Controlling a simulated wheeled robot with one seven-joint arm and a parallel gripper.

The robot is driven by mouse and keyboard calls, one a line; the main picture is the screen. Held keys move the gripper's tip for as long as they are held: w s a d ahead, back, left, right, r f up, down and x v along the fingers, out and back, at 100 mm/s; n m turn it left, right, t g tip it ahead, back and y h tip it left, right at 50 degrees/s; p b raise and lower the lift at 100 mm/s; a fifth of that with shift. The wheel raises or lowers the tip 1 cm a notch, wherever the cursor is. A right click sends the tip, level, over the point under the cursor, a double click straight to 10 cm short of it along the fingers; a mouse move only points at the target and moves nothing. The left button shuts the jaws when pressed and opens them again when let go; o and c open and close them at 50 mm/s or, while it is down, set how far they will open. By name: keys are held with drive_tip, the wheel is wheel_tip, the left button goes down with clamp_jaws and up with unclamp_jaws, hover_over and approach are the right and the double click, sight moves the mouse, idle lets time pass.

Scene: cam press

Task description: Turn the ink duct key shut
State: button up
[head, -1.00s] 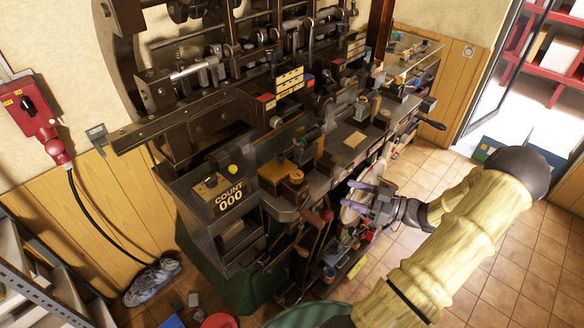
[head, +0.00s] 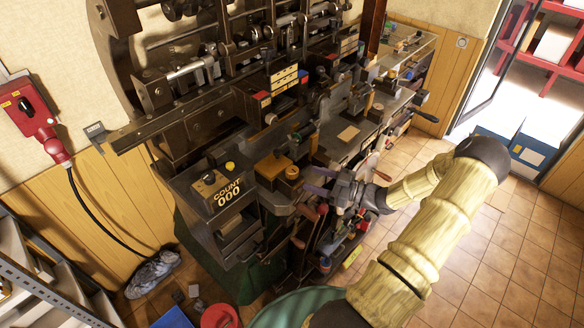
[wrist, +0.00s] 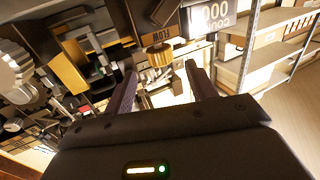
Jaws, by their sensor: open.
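A brass knob (head: 292,172), which I take to be the ink duct key, stands on the press's front ledge beside an orange-brown block (head: 272,166). In the wrist view the brass knob (wrist: 158,56) shows beyond my fingers, near a plate lettered FLOW, seen upside down (wrist: 161,36). My gripper (head: 318,181) is open, its two purplish fingers pointing left toward the knob from its right. In the wrist view the gap between the fingertips (wrist: 160,72) is empty and roughly in line with the knob. The fingers look apart from it. Which way the key is turned is unclear.
The counter box (head: 228,194) reading COUNT 000 stands left of the knob. A red-knobbed lever (head: 322,209) rises just below my gripper. The press's dark ledge and cluttered parts lie behind. The tiled floor (head: 480,250) at right is open.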

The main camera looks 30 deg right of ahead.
sight(292, 173)
drive_tip(key=p+x, duration=0.2)
drive_tip(key=x, duration=0.5)
drive_tip(key=shift+r+p, duration=0.1)
drive_tip(key=shift+p, duration=0.3)
drive_tip(key=shift+w+a, duration=0.3)
drive_tip(key=shift+w, duration=0.1)
drive_tip(key=shift+c, duration=0.3)
drive_tip(key=c, duration=0.9)
drive_tip(key=shift+f, duration=0.25)
